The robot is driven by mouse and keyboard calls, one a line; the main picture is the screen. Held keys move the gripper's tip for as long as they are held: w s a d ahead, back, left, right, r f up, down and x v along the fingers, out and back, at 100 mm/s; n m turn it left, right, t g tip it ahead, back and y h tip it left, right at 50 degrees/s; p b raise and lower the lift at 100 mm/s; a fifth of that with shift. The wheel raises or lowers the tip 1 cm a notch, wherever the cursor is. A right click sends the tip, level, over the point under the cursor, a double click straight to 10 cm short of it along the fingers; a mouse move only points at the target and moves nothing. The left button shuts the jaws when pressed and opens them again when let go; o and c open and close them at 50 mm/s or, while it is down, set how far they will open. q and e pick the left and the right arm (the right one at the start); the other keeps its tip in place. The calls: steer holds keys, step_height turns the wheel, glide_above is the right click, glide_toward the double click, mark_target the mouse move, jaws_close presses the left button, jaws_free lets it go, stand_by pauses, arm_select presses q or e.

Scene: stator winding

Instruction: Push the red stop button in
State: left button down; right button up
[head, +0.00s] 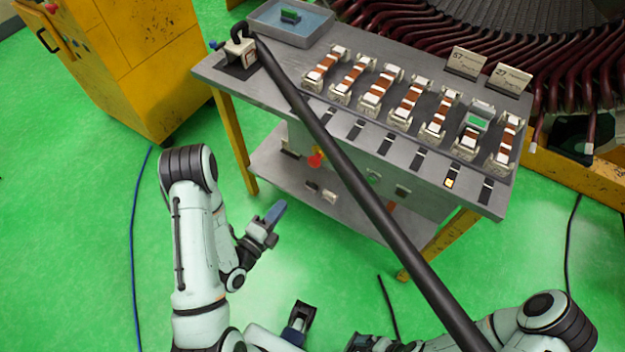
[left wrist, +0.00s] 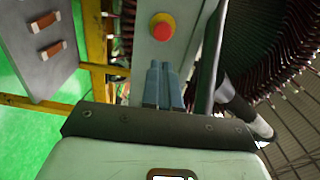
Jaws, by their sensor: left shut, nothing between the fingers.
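The red stop button (left wrist: 162,27) sits on a yellow collar on a grey panel in the left wrist view. In the head view the red button (head: 316,158) is small, on the panel under the bench top. My left gripper (head: 275,213) is in front of the bench, left of and below the button in the picture, with clear space between them. Its blue fingers (left wrist: 163,84) are shut with nothing between them and point toward the panel, their tips just below the button in the wrist picture.
The grey bench (head: 222,84) carries a row of copper-wound bobbins (head: 411,100), a blue tray (head: 263,25) and number cards. A lower shelf (head: 268,172) holds small parts. My long black bar crosses the head view. A yellow cabinet (head: 140,60) stands left; green floor lies open before the bench.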

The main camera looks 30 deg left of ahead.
arm_select(q)
steer(key=shift+r, duration=0.2)
steer(key=b, duration=0.5)
glide_toward(312, 164)
steer(key=w, duration=0.2)
steer(key=w+p, duration=0.2)
steer(key=w, duration=0.1)
steer(key=shift+w+d, duration=0.3)
steer(key=shift+w, duration=0.05)
steer(key=shift+w+d, duration=0.1)
steer(key=shift+w, duration=0.5)
